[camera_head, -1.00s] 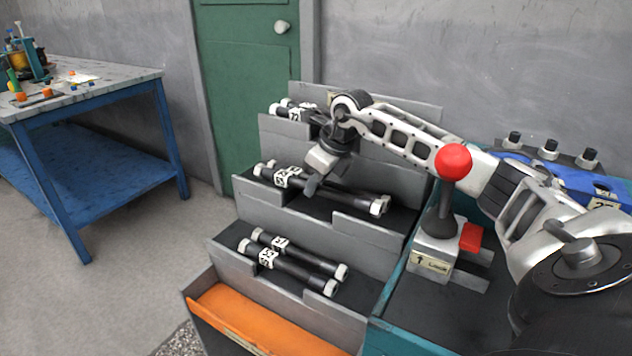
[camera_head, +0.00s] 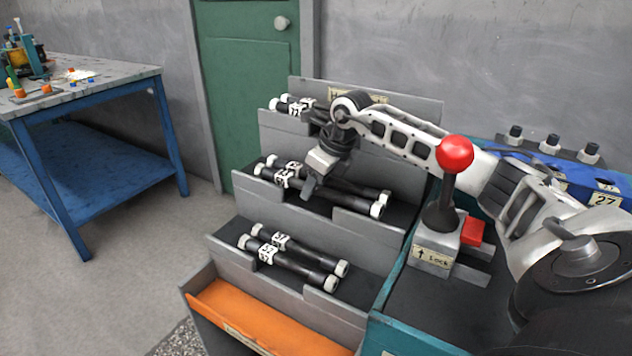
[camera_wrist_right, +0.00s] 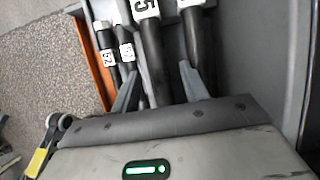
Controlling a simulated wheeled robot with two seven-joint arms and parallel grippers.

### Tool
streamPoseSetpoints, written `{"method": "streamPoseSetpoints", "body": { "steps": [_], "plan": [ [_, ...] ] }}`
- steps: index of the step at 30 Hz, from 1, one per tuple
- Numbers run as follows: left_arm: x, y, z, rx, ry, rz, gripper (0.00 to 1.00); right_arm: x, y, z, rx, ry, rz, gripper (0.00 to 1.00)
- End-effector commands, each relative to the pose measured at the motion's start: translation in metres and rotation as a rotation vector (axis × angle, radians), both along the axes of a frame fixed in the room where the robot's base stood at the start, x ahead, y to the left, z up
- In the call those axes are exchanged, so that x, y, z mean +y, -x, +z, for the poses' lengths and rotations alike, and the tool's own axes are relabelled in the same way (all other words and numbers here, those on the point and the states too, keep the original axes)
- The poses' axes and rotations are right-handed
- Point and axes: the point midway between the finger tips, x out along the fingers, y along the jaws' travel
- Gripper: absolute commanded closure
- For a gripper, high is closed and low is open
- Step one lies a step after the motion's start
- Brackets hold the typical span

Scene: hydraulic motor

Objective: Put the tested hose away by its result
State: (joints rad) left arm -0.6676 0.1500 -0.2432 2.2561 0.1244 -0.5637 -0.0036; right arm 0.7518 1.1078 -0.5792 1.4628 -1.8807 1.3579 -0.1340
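A grey stepped rack holds black hoses with white end fittings and numbered white tags. On the middle shelf lie a front hose (camera_head: 330,196) and a rear hose (camera_head: 369,189), side by side. My right gripper (camera_head: 313,184) is low over this pair; its far finger is hidden in the head view. In the right wrist view, my right gripper (camera_wrist_right: 160,70) has its fingers apart, with a dark hose (camera_wrist_right: 152,50) tagged with a 5 running between them. I see gaps beside that hose. Another hose (camera_wrist_right: 197,45) passes by the right finger. My left gripper is out of view.
Hoses lie on the top shelf (camera_head: 293,104) and lower shelf (camera_head: 290,262). An orange tray (camera_head: 265,318) sits at the bottom. At right are a red-knobbed lever (camera_head: 455,154), a red block (camera_head: 472,231) and a blue unit tagged 27 (camera_head: 570,180). A blue workbench (camera_head: 95,90) stands left.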

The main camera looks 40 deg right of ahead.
Motion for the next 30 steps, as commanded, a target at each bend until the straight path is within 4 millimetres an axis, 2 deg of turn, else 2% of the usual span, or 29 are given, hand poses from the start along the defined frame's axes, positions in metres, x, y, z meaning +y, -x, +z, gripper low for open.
{"method": "streamPoseSetpoints", "body": {
  "steps": [5, 8, 15, 21, 25, 30],
  "plan": [
    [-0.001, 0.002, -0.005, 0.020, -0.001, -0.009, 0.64, 0.000, 0.000, -0.001, 0.003, 0.001, -0.001, 0.55],
    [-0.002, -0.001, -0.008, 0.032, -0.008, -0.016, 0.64, -0.004, 0.006, 0.017, -0.002, 0.003, -0.002, 0.55],
    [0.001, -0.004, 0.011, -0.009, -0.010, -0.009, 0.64, -0.009, 0.027, 0.071, -0.004, 0.004, -0.002, 0.55],
    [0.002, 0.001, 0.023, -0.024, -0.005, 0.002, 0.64, -0.014, 0.044, 0.114, -0.004, 0.003, -0.002, 0.55],
    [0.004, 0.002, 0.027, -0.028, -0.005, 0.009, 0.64, -0.015, 0.052, 0.133, -0.003, 0.002, -0.001, 0.55],
    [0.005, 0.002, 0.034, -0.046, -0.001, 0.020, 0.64, -0.016, 0.058, 0.146, -0.001, 0.000, 0.000, 0.55]
  ]
}}
